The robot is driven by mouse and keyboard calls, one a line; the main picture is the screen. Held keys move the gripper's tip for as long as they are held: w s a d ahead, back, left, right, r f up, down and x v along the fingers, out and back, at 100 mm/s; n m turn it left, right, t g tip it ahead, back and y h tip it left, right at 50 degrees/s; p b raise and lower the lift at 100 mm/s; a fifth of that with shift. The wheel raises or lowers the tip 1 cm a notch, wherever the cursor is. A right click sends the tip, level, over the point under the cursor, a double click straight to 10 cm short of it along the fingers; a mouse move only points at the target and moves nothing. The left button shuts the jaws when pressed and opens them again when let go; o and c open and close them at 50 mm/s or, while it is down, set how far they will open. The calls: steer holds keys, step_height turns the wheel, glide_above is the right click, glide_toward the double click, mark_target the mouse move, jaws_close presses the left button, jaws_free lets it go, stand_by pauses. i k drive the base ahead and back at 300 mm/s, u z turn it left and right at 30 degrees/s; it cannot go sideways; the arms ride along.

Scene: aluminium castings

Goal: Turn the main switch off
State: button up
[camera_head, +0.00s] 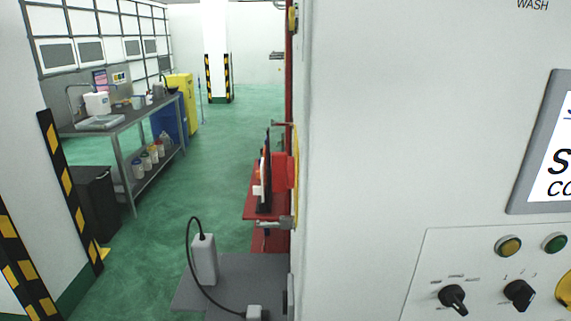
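A white machine cabinet (390,130) fills the right half of the view. Its lower right panel carries two black rotary knobs, a left one (453,299) and a right one (519,294), with small labels around them. A yellow round part (565,289) is cut off by the right edge; I cannot tell whether it is the main switch. No label that I can read names a main switch. My gripper is not in view.
An amber button (508,246) and a green button (555,243) sit above the knobs, below a grey-framed screen (526,160). A white box with a black cable (204,260) stands on a grey floor plate. Green floor (160,225) is open toward the workbench (130,118).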

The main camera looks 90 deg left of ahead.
mark_target(282, 166)
steer(key=k, duration=0.25)
steer(key=u, duration=3.4)
steer(key=k, duration=0.5)
steer(key=u, duration=1.3)
steer(key=i, duration=0.85)
steer(key=z, duration=0.5)
steer(key=i, duration=0.65)
steer(key=z, duration=0.95)
steer(key=i, duration=0.3)
steer(key=z, duration=0.3)
